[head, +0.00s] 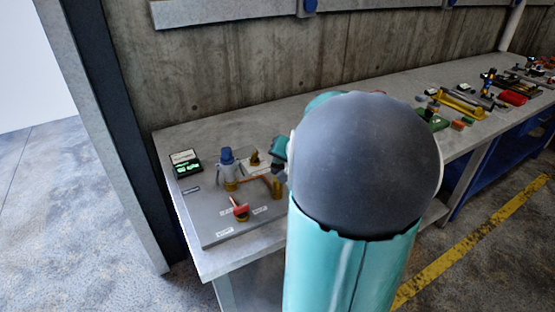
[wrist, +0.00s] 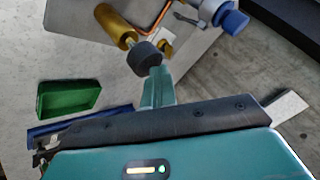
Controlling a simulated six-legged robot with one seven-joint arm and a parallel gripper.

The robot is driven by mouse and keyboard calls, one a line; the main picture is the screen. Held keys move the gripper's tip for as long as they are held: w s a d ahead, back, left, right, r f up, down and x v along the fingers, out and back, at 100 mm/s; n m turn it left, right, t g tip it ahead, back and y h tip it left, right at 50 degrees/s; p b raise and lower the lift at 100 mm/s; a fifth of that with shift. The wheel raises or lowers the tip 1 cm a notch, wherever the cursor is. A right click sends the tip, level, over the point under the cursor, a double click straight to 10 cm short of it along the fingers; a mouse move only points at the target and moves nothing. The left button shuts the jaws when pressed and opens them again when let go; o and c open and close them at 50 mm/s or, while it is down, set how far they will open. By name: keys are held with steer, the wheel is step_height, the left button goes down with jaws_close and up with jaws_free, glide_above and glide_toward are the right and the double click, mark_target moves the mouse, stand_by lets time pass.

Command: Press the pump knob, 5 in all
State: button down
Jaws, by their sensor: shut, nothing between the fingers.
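A dark round knob (wrist: 145,58) tops a brass cylinder (wrist: 115,25) at the upper middle of the wrist view; it looks like the pump knob. The brass cylinder also shows in the head view (head: 277,187), beside my arm. My gripper (wrist: 157,75) is shut and empty, its tips right at the knob in the wrist view. I cannot tell whether they touch it or how far it is pressed. In the head view my arm hides most of the gripper; a teal part shows by the brass cylinder.
A green tray (wrist: 68,98) lies nearby. Tools crowd the bench's far right. A concrete wall stands behind.

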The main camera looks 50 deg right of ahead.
mark_target(279, 167)
steer(key=shift+f, duration=0.75)
stand_by(0.4)
steer(key=shift+r, duration=2.35)
steer(key=shift+r, duration=2.55)
step_height(279, 167, up, 4)
steer(key=shift+f, duration=0.1)
steer(key=shift+f, duration=0.1)
